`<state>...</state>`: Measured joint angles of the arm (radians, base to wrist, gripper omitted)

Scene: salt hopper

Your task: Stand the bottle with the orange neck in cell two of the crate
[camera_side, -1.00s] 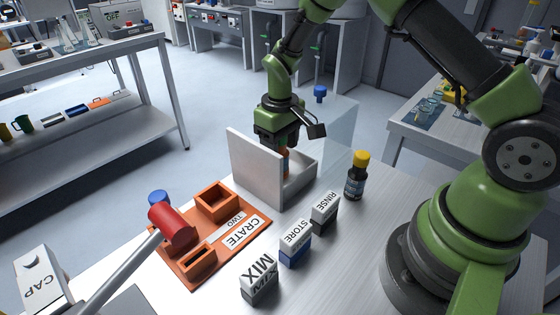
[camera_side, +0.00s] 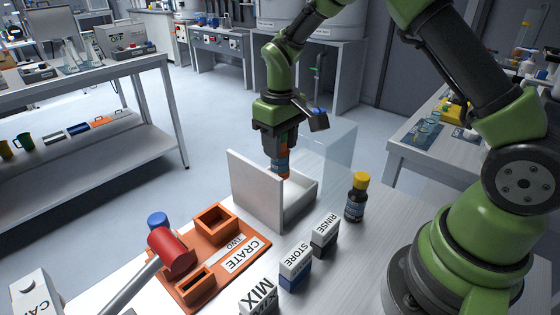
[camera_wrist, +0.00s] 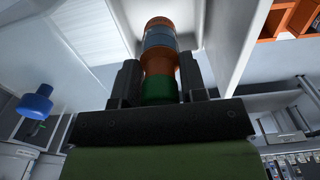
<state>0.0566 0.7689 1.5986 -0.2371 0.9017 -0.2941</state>
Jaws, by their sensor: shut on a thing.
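My gripper (camera_side: 281,152) is shut on a bottle (camera_side: 280,165) with an orange neck and a dark blue label band. The bottle hangs upright just above the white open box, partly behind its tall front wall. In the wrist view the bottle (camera_wrist: 160,45) sits between my two fingers, with a green part near the palm. The orange crate (camera_side: 257,243) stands on the table to the left of the box. Its label reads CRATE, and a plate marked TWO lies by the rear square cell (camera_side: 216,222).
A red cylinder on a grey bar (camera_side: 171,250) hangs over the crate's left side. A blue-capped item (camera_side: 157,219) is behind it. A yellow-capped bottle (camera_side: 356,198) and blocks marked RINSE (camera_side: 324,234), STORE (camera_side: 295,266) and MIX (camera_side: 259,297) stand to the right of the crate.

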